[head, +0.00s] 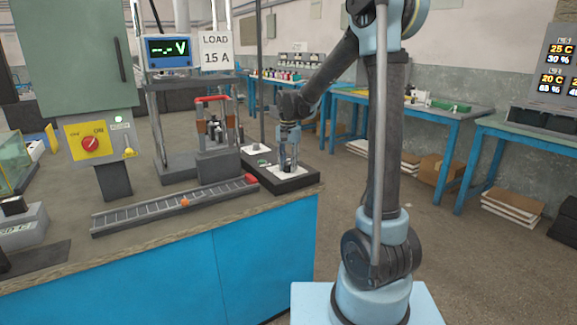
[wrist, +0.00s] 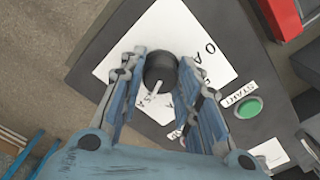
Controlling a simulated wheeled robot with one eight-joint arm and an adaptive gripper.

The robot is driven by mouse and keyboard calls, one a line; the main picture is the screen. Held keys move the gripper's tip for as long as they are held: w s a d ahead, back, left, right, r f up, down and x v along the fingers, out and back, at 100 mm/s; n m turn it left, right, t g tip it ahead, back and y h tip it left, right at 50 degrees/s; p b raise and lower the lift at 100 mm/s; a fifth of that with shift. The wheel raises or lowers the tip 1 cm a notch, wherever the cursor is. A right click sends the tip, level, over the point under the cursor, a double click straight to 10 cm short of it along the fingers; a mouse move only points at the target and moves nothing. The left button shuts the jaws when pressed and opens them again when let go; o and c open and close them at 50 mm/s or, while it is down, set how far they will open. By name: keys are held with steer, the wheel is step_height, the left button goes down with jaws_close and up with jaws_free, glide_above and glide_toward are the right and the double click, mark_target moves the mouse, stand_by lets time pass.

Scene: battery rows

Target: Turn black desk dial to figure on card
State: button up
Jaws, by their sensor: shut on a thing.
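The black desk dial (wrist: 161,72) sits on a white scale plate (wrist: 130,55) on a dark panel, with a white pointer line on its top. Figures on the plate are partly hidden by my fingers. My gripper (wrist: 160,82) points down and is shut on the dial, one finger on each side. In the head view my gripper (head: 288,165) is over the panel (head: 290,183) at the bench's right corner and hides the dial. The card (head: 216,52) reads "LOAD 15 A" and stands upright beside a blue meter (head: 168,51) showing "-.-- V".
A green START button (wrist: 249,107) is right of the dial in the wrist view. A red part (wrist: 277,14) is at the top right. A red rotary switch (head: 90,144) is at left.

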mark_target(289, 164)
steer(key=o, duration=1.1)
steer(key=shift+c, duration=0.2)
step_height(289, 164, up, 12)
steer(key=shift+f, duration=0.1)
